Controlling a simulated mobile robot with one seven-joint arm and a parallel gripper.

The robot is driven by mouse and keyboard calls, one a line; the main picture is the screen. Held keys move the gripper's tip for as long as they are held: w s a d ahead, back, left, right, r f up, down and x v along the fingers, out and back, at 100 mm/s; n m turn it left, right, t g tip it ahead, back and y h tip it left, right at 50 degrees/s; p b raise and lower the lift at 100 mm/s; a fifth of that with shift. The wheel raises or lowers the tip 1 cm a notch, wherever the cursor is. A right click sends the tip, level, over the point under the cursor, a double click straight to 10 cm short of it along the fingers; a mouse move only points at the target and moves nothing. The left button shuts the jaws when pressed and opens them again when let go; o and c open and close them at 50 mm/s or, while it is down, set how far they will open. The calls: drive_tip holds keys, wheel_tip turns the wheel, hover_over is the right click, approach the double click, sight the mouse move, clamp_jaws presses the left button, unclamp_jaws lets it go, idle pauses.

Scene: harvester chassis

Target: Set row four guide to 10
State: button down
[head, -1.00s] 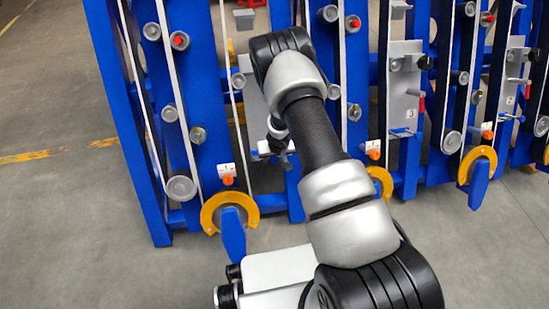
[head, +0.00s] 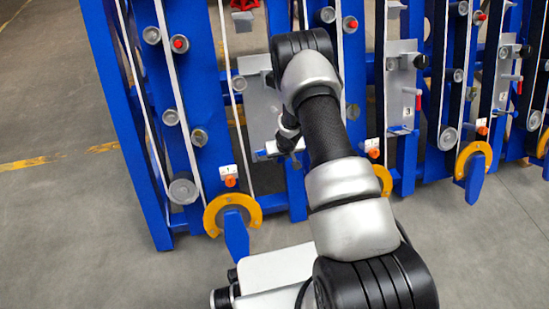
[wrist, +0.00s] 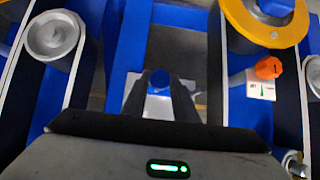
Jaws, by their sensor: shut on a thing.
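My gripper (wrist: 160,95) has its two dark fingers closed on a small blue knob (wrist: 158,77) in the wrist view. The knob stands in front of a pale plate (wrist: 157,107). In the head view my gripper (head: 288,146) is at the lower part of a grey upright plate (head: 258,105) on the blue frame, and my arm partly covers that plate. A similar grey plate (head: 401,85), with a red-tipped lever and a small blue part at its foot, stands to the right. No scale reading of 10 is legible, and I cannot tell which unit is row four.
Orange knobs with small white dials (head: 231,182) sit above yellow half-rings (head: 214,213) along the blue frame. In the wrist view, an orange knob (wrist: 268,67) and a yellow ring (wrist: 238,20) are at right, a grey roller (wrist: 52,36) at left. Open floor (head: 60,220) lies left.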

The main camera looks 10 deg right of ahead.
drive_tip(key=shift+d, duration=0.15)
drive_tip(key=c, duration=1.4)
unclamp_jaws()
drive_tip(key=shift+c, duration=0.2)
drive_tip(key=shift+r, duration=0.1)
drive_tip(key=p+v, duration=0.4)
drive_tip(key=v, duration=1.3)
drive_tip(key=shift+s, duration=0.15)
drive_tip(key=shift+r, duration=0.1)
